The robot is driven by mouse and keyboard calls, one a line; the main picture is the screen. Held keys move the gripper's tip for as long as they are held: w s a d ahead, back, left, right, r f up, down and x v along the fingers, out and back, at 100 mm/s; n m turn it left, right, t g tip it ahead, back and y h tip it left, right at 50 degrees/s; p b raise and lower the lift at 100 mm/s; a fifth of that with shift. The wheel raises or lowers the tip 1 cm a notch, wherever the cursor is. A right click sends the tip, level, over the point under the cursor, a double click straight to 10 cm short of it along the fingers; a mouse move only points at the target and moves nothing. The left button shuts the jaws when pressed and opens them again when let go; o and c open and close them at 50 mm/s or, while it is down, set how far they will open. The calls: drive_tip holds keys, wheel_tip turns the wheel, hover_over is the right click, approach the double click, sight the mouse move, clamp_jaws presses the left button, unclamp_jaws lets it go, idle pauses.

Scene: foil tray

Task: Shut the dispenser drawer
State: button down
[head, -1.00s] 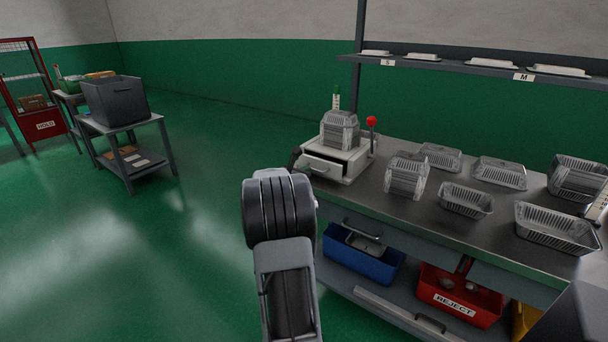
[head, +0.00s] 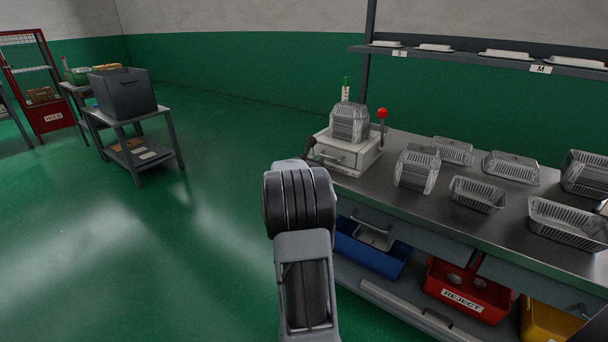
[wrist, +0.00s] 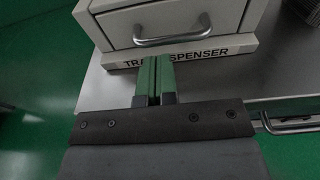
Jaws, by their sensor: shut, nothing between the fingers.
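The dispenser (head: 354,150) is a pale box on the left end of the steel bench, with a stack of foil trays (head: 350,123) on top and a red-knobbed lever at its right. Its drawer (head: 338,155) looks flush with the body in the head view. In the wrist view the drawer front (wrist: 172,22) and its curved metal handle (wrist: 168,38) are close, above a label partly hidden by my fingers. My gripper (wrist: 155,62) has its green fingers shut together with nothing between them, just in front of the drawer and below the handle. In the head view my arm hides the fingers.
Several foil trays (head: 478,194) stand on the steel bench (head: 425,212) right of the dispenser. Below are a blue bin (head: 368,252), a red REJECT bin (head: 455,292) and a yellow bin. Open green floor lies left of my arm.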

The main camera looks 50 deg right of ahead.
drive_tip(key=s+a+p, duration=0.1)
drive_tip(key=a, duration=1)
drive_tip(key=shift+a+r, duration=0.35)
drive_tip(key=shift+r, duration=0.1)
drive_tip(key=s+a+f+m+g+y, duration=0.2)
drive_tip(key=s+f+m+y, duration=0.15)
drive_tip(key=f+m, duration=0.2)
drive_tip(key=s+a+r+m+y+p, duration=0.1)
drive_tip(key=s+a+m+y+p, duration=0.15)
drive_tip(key=a+m, duration=0.3)
drive_tip(key=s+a+r+m+y+p, duration=0.1)
drive_tip(key=s+a+m+y+p, duration=0.1)
drive_tip(key=a+m+y+p, duration=0.3)
drive_tip(key=s+a+r+m+t+y+p, duration=0.1)
drive_tip(key=s+a+r+t+y+p, duration=0.1)
drive_tip(key=a+r+p, duration=0.4)
drive_tip(key=s+a+r+m+t+y+p, duration=0.1)
drive_tip(key=s+a+r+t+y+p, duration=0.1)
drive_tip(key=a+r+p, duration=0.5)
drive_tip(key=a+r+y, duration=0.1)
drive_tip(key=a+r, duration=0.4)
drive_tip(key=a, duration=0.6)
drive_tip(key=shift+a+m+y, duration=0.25)
drive_tip(key=shift+m+y, duration=0.05)
drive_tip(key=shift+m, duration=0.1)
drive_tip(key=shift+d, duration=0.15)
